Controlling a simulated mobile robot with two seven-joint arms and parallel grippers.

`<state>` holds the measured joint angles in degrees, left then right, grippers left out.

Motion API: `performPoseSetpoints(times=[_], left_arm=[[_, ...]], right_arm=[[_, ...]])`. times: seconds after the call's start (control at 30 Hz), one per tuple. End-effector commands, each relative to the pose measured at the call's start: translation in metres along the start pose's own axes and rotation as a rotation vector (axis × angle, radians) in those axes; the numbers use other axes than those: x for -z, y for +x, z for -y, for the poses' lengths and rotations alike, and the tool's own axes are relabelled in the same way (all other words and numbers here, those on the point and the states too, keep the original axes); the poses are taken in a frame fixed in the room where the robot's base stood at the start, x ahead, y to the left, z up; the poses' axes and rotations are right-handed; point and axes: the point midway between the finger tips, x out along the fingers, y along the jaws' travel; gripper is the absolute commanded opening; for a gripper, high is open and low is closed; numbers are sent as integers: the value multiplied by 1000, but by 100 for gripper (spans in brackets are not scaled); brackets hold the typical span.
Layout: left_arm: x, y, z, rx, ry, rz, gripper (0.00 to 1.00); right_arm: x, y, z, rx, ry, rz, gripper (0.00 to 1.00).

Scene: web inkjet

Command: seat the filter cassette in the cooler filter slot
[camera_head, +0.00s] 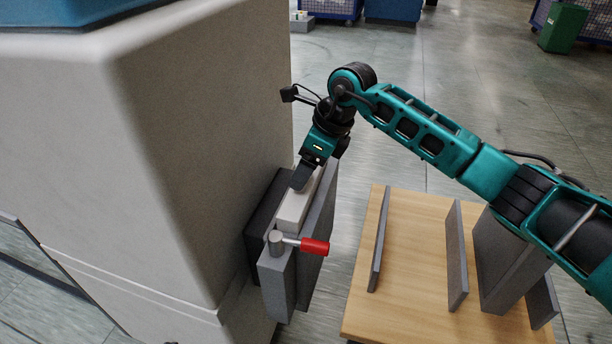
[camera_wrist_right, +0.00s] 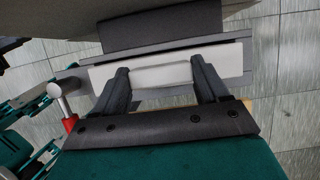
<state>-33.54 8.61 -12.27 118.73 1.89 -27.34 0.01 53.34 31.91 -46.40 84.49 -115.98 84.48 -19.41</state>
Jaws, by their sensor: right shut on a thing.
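The filter cassette (camera_head: 293,211) shows as a pale, narrow top strip between the grey walls of the cooler filter slot (camera_head: 275,282), on the side of the large beige machine. Its lower part is hidden by the walls, so I cannot tell how deep it sits. A latch with a red handle (camera_head: 314,247) is on the near end of the slot, its handle pointing right. My right gripper (camera_head: 302,180) comes down from above and is shut on the cassette's top. In the wrist view its fingers (camera_wrist_right: 162,84) grip the pale cassette (camera_wrist_right: 230,65). My left gripper is not in view.
A wooden-topped table (camera_head: 415,270) stands right of the slot, with upright grey dividers (camera_head: 456,255) and a thicker grey panel (camera_head: 500,265). A floor gap separates it from the slot. The beige machine (camera_head: 190,170) walls off the left. Bins stand far back.

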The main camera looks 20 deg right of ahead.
Motion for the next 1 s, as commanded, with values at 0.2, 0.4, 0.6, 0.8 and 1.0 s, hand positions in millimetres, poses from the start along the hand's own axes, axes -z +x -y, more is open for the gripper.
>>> performPoseSetpoints(times=[0.2, 0.4, 0.6, 0.8, 1.0], left_arm=[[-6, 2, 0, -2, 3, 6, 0], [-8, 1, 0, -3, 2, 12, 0], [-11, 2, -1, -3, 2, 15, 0], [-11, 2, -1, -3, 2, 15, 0], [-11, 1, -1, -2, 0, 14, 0]], right_arm=[[10, 25, 0, 0, 0, 2, 10], [10, 24, 0, 1, -1, 2, 10], [11, 27, 0, 0, 0, -1, 82], [11, 27, 0, -1, 0, -1, 99], [11, 26, 0, 0, 0, 0, 99]])
